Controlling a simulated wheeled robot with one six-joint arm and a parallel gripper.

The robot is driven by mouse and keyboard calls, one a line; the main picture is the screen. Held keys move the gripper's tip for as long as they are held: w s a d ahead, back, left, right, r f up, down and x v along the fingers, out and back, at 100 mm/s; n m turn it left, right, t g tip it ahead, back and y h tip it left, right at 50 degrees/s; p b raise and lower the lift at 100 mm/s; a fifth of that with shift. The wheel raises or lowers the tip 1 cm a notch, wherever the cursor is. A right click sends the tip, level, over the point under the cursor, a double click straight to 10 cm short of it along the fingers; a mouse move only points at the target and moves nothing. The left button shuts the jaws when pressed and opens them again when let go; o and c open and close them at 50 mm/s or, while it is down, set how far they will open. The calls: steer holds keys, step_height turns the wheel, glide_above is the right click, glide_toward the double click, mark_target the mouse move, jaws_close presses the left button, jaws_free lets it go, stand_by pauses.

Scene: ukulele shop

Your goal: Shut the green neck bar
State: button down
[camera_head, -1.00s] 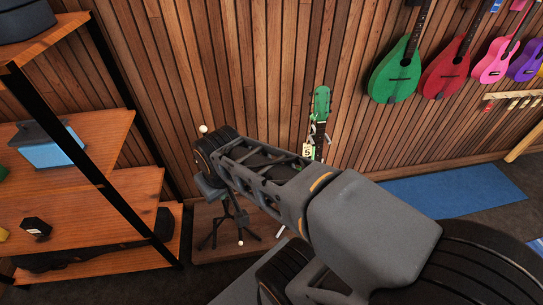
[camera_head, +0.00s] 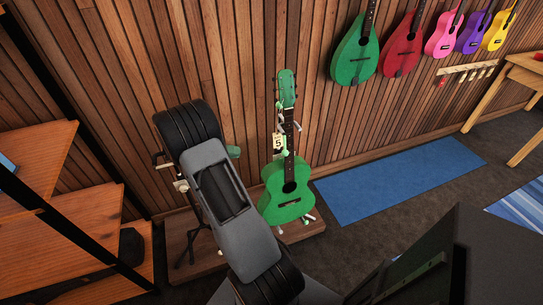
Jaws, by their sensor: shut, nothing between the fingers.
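A green guitar (camera_head: 287,189) stands upright against the wood wall on a stand, with a tag marked 5 (camera_head: 279,143) at its neck. Pale arms of a neck holder (camera_head: 298,126) show beside the neck; I cannot tell whether its bar is open or shut. Left of it, a small green piece (camera_head: 233,152) pokes out from behind my arm. A dark stand (camera_head: 190,240) is mostly hidden by my arm. My arm rises in front of it, left of the guitar. My gripper is not visible, hidden behind the arm links.
Both stands are on a low wooden platform (camera_head: 305,229). Wooden shelves (camera_head: 35,165) are close on the left. A blue mat (camera_head: 395,184) lies on the open floor at right. Several coloured instruments hang on the wall, including a red one (camera_head: 403,45). A wooden table (camera_head: 528,75) stands far right.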

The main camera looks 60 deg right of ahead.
mark_target(285, 145)
steer(key=p+x, duration=0.1)
steer(key=x, duration=1.3)
steer(key=shift+d, duration=0.3)
steer(key=shift+s+f, duration=0.1)
